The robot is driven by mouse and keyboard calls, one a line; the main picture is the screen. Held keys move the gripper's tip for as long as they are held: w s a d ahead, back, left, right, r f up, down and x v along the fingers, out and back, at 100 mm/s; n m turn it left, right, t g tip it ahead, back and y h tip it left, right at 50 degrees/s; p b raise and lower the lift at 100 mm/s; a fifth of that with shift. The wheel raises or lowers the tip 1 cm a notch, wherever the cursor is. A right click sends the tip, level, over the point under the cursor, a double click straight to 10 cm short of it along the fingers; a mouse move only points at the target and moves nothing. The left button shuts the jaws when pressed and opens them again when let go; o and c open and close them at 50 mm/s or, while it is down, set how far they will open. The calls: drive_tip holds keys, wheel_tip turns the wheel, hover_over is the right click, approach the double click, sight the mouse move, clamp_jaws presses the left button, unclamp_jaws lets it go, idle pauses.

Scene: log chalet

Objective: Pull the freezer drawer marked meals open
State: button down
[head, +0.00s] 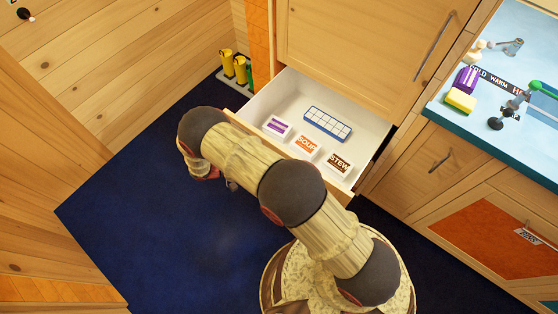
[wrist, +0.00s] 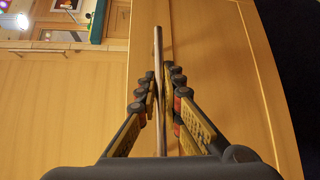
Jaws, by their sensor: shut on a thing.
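The freezer drawer (head: 365,125) stands pulled out below a wooden cabinet door in the head view, its white inside showing. I cannot read a meals mark on it, as my arm covers most of its front. In the wrist view my gripper (wrist: 160,80) is shut on a thin metal bar handle (wrist: 158,40), which runs between its fingers. The handle is set against a plain wooden front (wrist: 215,60). In the head view my gripper is largely hidden behind my arm at the drawer's left front.
The drawer holds a blue-and-white tray (head: 327,124), a purple-marked box (head: 277,126), a SOUP box (head: 306,146) and a STEW box (head: 339,163). A blue-green counter (head: 450,112) with a sponge (head: 460,100) stands right. Dark blue floor (head: 150,215) is clear at left.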

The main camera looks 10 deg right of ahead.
idle(0.3)
drive_tip(key=c, duration=2)
unclamp_jaws()
drive_tip(key=shift+o, duration=0.4)
drive_tip(key=shift+a, duration=0.15)
drive_tip(key=w+a+r, duration=0.1)
drive_tip(key=a, duration=1)
drive_tip(key=shift+w+a+r, duration=0.3)
